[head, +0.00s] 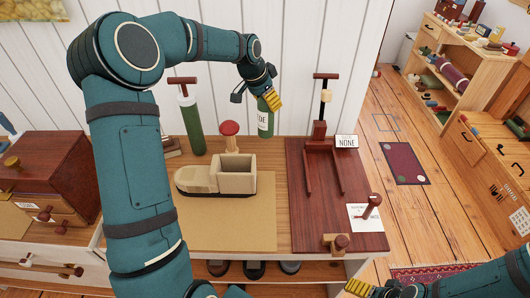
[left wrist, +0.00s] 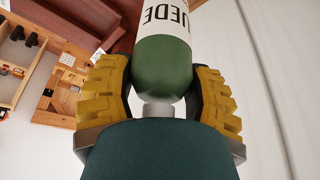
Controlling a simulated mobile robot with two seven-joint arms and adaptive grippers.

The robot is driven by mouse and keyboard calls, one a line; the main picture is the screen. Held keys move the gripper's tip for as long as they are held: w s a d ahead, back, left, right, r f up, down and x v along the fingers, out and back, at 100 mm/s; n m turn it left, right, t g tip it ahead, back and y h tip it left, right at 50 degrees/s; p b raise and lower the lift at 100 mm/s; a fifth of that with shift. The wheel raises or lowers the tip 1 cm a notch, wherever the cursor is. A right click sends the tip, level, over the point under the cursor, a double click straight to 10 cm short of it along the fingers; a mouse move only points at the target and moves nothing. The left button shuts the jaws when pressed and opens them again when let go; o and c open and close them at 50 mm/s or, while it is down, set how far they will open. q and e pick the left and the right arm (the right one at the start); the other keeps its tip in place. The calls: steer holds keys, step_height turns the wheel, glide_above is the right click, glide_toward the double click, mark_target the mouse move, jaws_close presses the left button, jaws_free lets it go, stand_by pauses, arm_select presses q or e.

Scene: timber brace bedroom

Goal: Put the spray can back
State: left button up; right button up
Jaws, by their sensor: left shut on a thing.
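The spray can (head: 264,124) is green with a white label reading "DE" in the head view. My left gripper (head: 268,98) is shut on its upper end, and the can hangs below the fingers, about upright. It is at the back of the bench (head: 277,185), near the white wall. I cannot tell whether its base touches the bench. In the left wrist view the can (left wrist: 163,68) lies between the yellow finger pads, its label reading "UEDE". My right gripper (head: 368,289) shows only partly at the bottom edge; its opening is unclear.
A dark red board (head: 305,225) at right bears an upright stand (head: 320,130) and a "NONE" sign (head: 347,141).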

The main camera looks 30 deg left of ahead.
mark_target(266, 126)
arm_select(q)
steer(key=f+b, duration=0.1)
steer(key=f, duration=0.4)
steer(key=f+b, duration=0.1)
steer(key=f, duration=0.4)
steer(key=shift+w+a, duration=0.1)
steer(key=shift+a, duration=0.1)
steer(key=shift+f, duration=0.1)
steer(key=o, duration=1.3)
